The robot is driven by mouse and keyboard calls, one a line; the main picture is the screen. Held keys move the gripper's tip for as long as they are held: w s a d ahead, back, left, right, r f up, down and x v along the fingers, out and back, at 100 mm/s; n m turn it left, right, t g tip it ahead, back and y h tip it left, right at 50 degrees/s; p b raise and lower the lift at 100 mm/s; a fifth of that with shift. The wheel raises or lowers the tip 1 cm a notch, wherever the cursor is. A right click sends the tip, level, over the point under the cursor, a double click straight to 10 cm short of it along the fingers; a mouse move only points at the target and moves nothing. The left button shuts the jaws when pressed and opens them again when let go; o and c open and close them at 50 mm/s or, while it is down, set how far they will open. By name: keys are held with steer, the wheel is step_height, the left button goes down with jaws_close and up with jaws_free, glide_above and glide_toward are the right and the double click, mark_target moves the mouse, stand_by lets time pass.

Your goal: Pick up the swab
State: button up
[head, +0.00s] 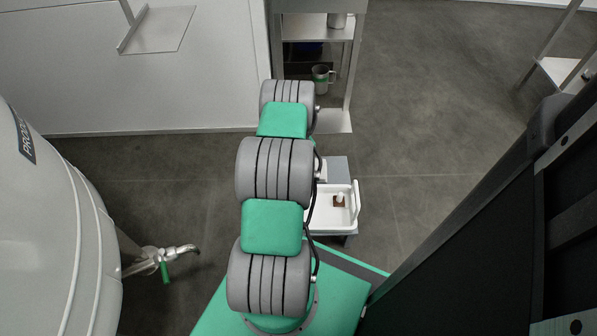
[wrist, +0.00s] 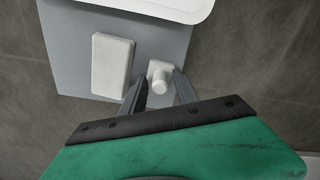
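A small white capped piece (wrist: 160,74), possibly the swab, stands on a grey surface (wrist: 75,60) in the wrist view. My gripper (wrist: 157,80) is open, with its two dark fingers apart on either side of this piece. I see no clear grip on it, and cannot tell how far above the surface the fingertips are. In the head view, my arm hides the gripper and this piece.
A white rectangular block (wrist: 112,66) lies close to the left finger. A white tray (head: 329,226) holds a small brown and white item (head: 339,200). A shelf with a mug (head: 321,78) stands behind; a large tank (head: 60,220) with a tap is left.

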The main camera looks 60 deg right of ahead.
jaws_close()
steer(key=shift+r, duration=0.1)
stand_by(0.4)
steer(key=shift+r+p, duration=0.3)
steer(key=shift+r, duration=0.05)
step_height(320, 180, up, 3)
steer(key=shift+f+p, duration=0.2)
steer(key=shift+p, duration=0.65)
steer(key=s+a+r+p, duration=0.6)
steer(key=s+a+r, duration=0.2)
steer(key=s, duration=0.3)
steer(key=shift+a+r, duration=0.4)
steer(key=shift+r, duration=0.35)
